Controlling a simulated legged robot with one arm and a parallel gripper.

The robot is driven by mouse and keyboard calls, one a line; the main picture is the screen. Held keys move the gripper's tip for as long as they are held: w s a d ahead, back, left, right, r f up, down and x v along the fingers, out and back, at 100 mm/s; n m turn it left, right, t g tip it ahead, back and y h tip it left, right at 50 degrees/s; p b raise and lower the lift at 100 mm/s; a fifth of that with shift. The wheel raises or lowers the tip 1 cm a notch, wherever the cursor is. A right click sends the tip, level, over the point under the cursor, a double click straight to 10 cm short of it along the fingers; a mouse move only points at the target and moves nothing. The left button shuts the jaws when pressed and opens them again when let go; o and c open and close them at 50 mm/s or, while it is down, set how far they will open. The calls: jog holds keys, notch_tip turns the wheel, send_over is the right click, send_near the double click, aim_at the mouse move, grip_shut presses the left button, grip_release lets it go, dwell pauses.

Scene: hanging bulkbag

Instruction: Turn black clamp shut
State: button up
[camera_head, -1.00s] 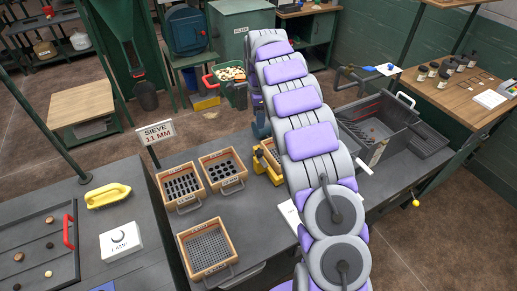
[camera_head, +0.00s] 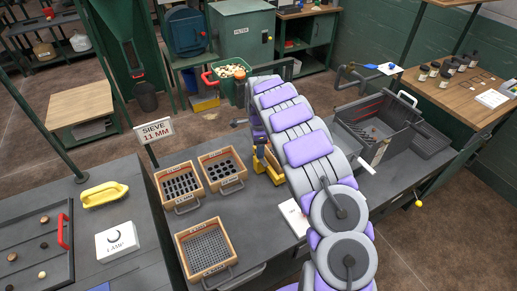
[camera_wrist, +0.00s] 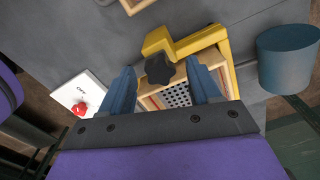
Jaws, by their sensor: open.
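The black clamp knob (camera_wrist: 158,68) is a dark lobed knob on a yellow clamp frame (camera_wrist: 190,40) in the wrist view. The frame sits at a wooden-framed sieve with a perforated plate (camera_wrist: 176,96). My gripper (camera_wrist: 161,74) is open, with one blue finger on each side of the knob; contact cannot be told. In the head view the yellow clamp (camera_head: 270,168) shows partly beside my arm, which hides the knob and most of the gripper.
A white box with a red button (camera_wrist: 80,108) lies left of the gripper, and a blue-grey cylinder (camera_wrist: 288,62) stands right. Three wooden sieves, one being (camera_head: 206,248), sit on the grey bench. A dark open bin (camera_head: 378,128) stands at the bench's right end.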

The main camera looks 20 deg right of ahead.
jog(key=shift+f, duration=0.35)
jog(key=shift+c, duration=0.2)
